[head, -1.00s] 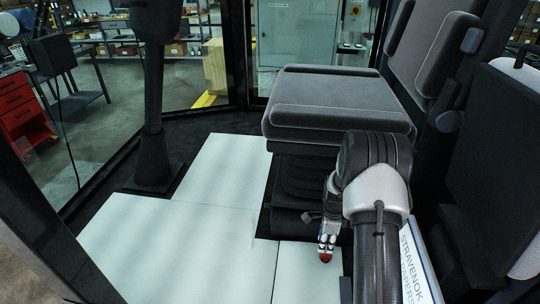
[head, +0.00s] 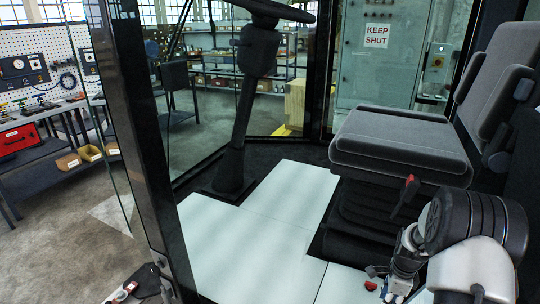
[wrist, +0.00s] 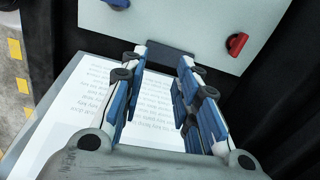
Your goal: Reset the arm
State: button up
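My gripper (head: 393,291) is low at the bottom right of the head view, in front of the seat base, with its wrist and dark arm link beside it. In the wrist view its two blue-padded fingers (wrist: 163,72) stand apart with an empty gap between them. A small red piece (head: 371,286) shows just left of the gripper; I cannot tell whether they touch. Ahead of the fingers in the wrist view is a light grey panel (wrist: 170,22) with a red knob (wrist: 237,43) and a blue knob (wrist: 118,3). A white printed sheet (wrist: 75,105) lies behind the left finger.
The dark seat (head: 400,140) stands close behind my arm, with a red lever (head: 410,187) below its cushion. The steering column (head: 235,125) rises at the cab's left. White floor panels (head: 255,235) between are clear. A dark cab post (head: 140,130) stands at left.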

jog(key=s+a+r+n+t, duration=0.1)
jog(key=s+a+r+n, duration=0.2)
jog(key=r, duration=0.5)
jog(key=s+a+r+n, duration=0.1)
jog(key=a+r+n, duration=0.35)
jog(key=r, duration=0.35)
jog(key=s+a+r+n+t, duration=0.1)
jog(key=s+a+r+n, duration=0.15)
jog(key=a+r, duration=0.4)
jog(key=s+a+r+n, duration=0.2)
jog(key=s+r+n, duration=0.1)
jog(key=s, duration=0.3)
jog(key=s+a+r+n+t, duration=0.1)
jog(key=s+a+r+n, duration=0.1)
jog(key=s+n, duration=0.3)
jog(key=s+a+r+n+t, duration=0.1)
jog(key=s+a+r+n, duration=0.2)
jog(key=s, duration=0.5)
jog(key=shift+a+r+n, duration=0.3)
jog(key=shift+r+n, duration=0.05)
jog(key=shift+n, duration=0.25)
jog(key=shift+d, duration=0.15)
